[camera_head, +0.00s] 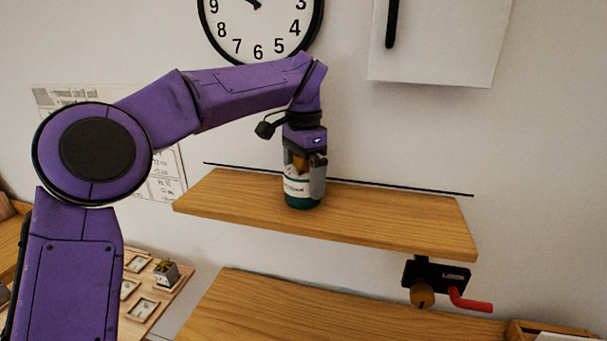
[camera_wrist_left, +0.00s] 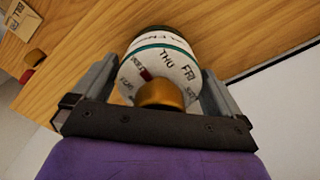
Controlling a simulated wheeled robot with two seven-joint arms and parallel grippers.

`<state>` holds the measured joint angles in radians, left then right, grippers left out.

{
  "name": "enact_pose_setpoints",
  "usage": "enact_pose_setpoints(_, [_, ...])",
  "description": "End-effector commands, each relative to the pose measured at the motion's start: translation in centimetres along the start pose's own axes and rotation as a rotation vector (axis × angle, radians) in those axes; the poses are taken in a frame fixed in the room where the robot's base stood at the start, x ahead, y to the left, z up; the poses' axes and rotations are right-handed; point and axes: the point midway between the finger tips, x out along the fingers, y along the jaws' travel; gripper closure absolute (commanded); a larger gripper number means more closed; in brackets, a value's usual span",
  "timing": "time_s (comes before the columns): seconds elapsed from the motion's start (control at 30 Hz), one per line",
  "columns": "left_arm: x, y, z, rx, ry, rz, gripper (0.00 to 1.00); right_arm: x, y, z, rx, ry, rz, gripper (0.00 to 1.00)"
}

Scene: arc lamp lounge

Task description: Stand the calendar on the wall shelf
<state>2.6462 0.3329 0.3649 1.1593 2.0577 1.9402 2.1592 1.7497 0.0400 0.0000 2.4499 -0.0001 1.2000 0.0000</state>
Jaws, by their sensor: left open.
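The calendar (camera_head: 298,190) is a round drum with white printed bands, a dark green base and a wooden knob on top. It stands upright on the wooden wall shelf (camera_head: 405,222), near its middle. Its THU and FRI lettering shows in the left wrist view (camera_wrist_left: 168,58). My left gripper (camera_head: 306,176) points down over the calendar from above. Its fingers (camera_wrist_left: 160,82) are open, one on each side of the drum, with the knob between them. Whether either finger touches the drum I cannot tell. My right gripper is out of view.
A wall clock (camera_head: 260,20) hangs just above my left arm. Under the shelf's right end is a dark device with a red crank (camera_head: 470,302). A wooden worktop (camera_head: 300,310) lies below. The shelf is clear on both sides of the calendar.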

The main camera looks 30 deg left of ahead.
Motion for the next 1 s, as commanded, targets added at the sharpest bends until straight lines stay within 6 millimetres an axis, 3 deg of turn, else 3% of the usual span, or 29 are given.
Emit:
enact_pose_setpoints(0.3, [-6.4,0.0,-0.1,-0.002,0.001,-0.002,0.0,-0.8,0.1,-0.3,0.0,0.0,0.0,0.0])
enact_pose_setpoints(0.4, [-7.4,0.0,0.0,-0.001,0.0,-0.002,0.0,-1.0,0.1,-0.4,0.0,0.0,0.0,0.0])
enact_pose_setpoints(1.0, [-7.7,0.0,0.0,0.0,0.001,0.0,0.0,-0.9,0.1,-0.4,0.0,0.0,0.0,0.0])
